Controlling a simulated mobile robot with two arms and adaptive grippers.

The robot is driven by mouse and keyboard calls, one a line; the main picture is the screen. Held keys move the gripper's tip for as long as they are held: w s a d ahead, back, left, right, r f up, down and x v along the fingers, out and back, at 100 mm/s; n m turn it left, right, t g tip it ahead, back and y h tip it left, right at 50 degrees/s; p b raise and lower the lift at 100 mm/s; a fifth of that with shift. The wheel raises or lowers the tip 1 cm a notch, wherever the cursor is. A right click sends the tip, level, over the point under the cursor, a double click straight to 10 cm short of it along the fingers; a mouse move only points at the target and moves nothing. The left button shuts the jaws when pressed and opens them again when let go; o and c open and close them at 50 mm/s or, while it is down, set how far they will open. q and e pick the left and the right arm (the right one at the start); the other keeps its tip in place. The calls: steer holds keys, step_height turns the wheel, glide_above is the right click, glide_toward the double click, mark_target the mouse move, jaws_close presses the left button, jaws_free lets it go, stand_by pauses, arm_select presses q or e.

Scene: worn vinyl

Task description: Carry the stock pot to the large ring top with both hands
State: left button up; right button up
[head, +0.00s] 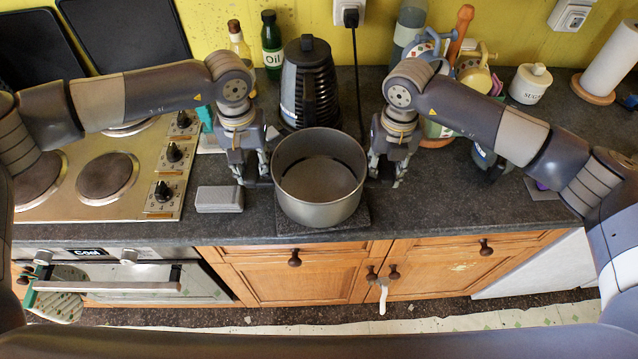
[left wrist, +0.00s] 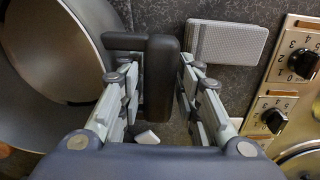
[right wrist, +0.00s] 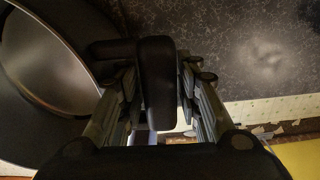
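The grey stock pot (head: 318,205) stands upright on a dark square pad (head: 350,222) on the worktop, and looks empty. Its side handles show in the left wrist view (left wrist: 161,75) and right wrist view (right wrist: 156,80). My left gripper (head: 254,178) is at the pot's left side, its fingers closed against both sides of the left handle. My right gripper (head: 386,174) is at the right side, its fingers closed on the right handle. The hob (head: 150,200) is at the left with several ring tops, including a front one (head: 108,178); my left arm hides part of it.
A grey block (head: 219,199) lies between pot and hob. A black kettle (head: 308,85) stands close behind the pot. Oil bottles (head: 271,45) stand behind my left arm. Hob knobs (head: 173,152) line the hob's right edge. A mug rack (head: 470,70) stands behind my right arm.

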arm_select(q)
jaws_close()
arm_select(e)
jaws_close()
arm_select(q)
steer(key=shift+w+r, duration=0.15)
steer(key=shift+r, duration=0.05)
arm_select(e)
steer(key=shift+w+r, duration=0.1)
steer(key=shift+r, duration=0.05)
